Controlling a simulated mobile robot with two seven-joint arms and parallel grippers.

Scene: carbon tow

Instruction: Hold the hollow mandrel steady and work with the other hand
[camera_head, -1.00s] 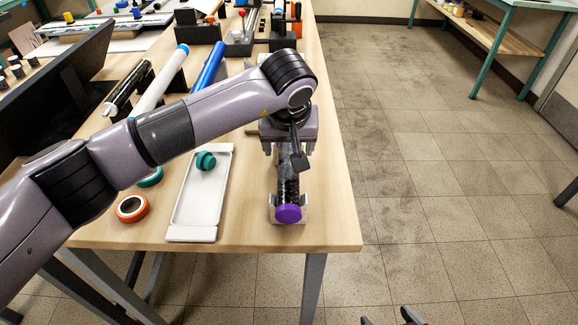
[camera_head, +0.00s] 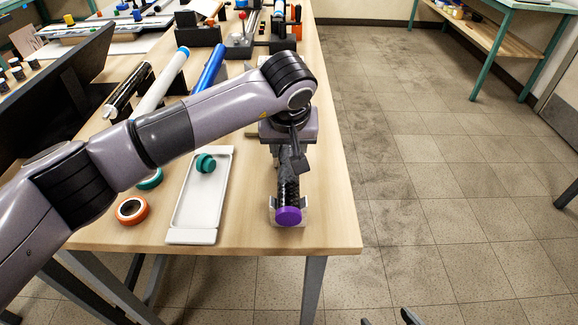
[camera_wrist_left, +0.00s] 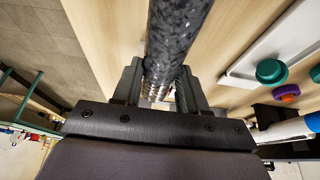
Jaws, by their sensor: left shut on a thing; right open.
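The hollow mandrel (camera_head: 289,186) is a dark, mottled tube lying along the right side of the table, with a purple cap (camera_head: 288,216) at its near end. That end rests in a pale cradle (camera_head: 301,211). My left gripper (camera_head: 288,150) is above the mandrel, its fingers shut on it from both sides. In the left wrist view the tube (camera_wrist_left: 177,35) runs between the two fingers (camera_wrist_left: 159,88). My arm and gripper hide the mandrel's far part. My right gripper (camera_head: 390,319) shows only its fingertips at the bottom edge, apart and empty, off the table.
A white tray (camera_head: 187,236) with a teal piece (camera_head: 205,163) lies left of the mandrel. Orange (camera_head: 132,211) and teal (camera_head: 151,179) rolls lie beside it. White (camera_head: 160,84) and blue (camera_head: 210,67) tubes lie farther back. Open floor (camera_head: 430,200) is on the right.

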